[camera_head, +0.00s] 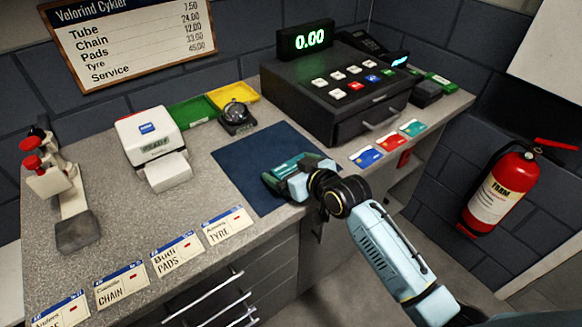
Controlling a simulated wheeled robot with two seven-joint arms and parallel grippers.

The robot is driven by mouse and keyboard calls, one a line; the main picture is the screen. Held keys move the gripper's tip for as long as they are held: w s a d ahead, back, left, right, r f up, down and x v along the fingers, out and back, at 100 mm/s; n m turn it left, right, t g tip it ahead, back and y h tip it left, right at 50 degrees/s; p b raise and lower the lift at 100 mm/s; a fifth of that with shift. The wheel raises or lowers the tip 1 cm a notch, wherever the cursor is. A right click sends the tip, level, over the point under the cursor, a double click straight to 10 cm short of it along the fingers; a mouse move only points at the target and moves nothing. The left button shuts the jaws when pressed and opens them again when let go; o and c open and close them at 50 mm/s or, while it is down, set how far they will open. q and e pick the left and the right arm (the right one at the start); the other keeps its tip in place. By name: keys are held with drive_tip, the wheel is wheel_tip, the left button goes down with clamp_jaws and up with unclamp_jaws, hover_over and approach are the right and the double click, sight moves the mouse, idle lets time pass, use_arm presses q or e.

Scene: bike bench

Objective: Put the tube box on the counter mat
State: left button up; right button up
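The counter mat (245,160) is a dark blue rectangle lying flat on the grey counter, in front of the bell and left of the cash register. My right gripper (280,178) is low over the right part of the mat, its arm coming in from the lower right. A darker teal, box-like shape (296,163) shows right at the gripper, over the mat. I cannot tell surely whether it is the tube box held there, nor whether it touches the mat. The fingertips are too small and covered to read. My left gripper is not in view.
A cash register (335,90) stands behind right, with several cards (367,156) before it. A bell (236,115), green and yellow trays (232,94) and a white printer (152,145) stand left. Labels (178,254) line the front edge. A red-handled tool (60,190) stands far left.

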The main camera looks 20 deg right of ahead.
drive_tip(key=shift+s+d+r, duration=0.1)
drive_tip(key=shift+r, duration=0.1)
drive_tip(key=p+v, duration=0.1)
drive_tip(key=v, duration=1)
drive_tip(key=shift+s+r+p, duration=0.2)
drive_tip(key=shift+s+p, duration=0.1)
drive_tip(key=shift+s, duration=0.05)
